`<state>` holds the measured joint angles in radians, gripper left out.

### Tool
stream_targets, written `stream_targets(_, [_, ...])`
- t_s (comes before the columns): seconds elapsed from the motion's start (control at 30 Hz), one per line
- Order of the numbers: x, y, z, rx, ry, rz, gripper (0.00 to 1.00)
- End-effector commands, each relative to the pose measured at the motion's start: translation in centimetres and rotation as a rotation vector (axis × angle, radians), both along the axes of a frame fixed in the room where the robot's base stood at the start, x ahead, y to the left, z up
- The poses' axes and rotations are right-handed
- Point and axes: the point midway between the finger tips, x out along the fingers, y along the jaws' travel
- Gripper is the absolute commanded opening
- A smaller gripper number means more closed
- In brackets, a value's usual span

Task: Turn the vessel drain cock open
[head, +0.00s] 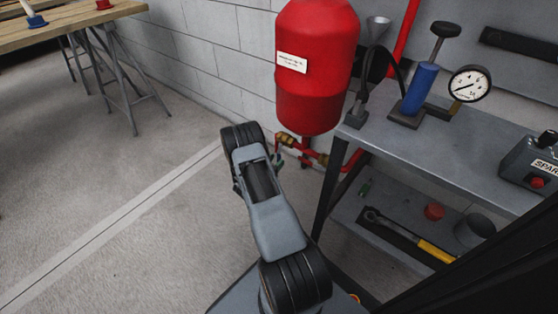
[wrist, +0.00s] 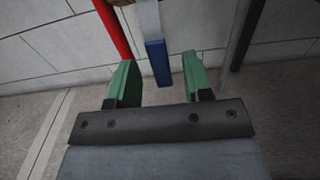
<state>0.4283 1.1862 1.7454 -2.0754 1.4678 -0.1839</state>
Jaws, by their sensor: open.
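The red vessel (head: 315,65) hangs by the wall with brass and red pipework (head: 287,142) below it. In the wrist view the drain cock's lever, a grey strip with a blue sleeve (wrist: 157,62), hangs down from a fitting cut off by the top edge. My gripper (wrist: 158,68) is open, its green fingers on either side of the blue sleeve with a gap on both sides. In the head view my arm partly hides the gripper and the cock.
A red pipe (wrist: 112,28) runs close to the left of my gripper. A dark post (wrist: 246,35) stands to the right. The grey bench (head: 460,145) with a blue hand pump (head: 420,88) and gauge (head: 470,83) is right of the vessel.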

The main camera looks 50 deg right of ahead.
Motion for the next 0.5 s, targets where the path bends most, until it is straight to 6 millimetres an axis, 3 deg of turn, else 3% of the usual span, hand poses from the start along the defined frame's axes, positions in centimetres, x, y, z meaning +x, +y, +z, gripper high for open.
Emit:
stream_targets(0.2, [0.2, -2.0, 0.0, 0.0, -0.001, -0.001, 0.46])
stream_targets(0.5, [0.2, -2.5, 0.1, 0.0, -0.001, 0.0, 0.46])
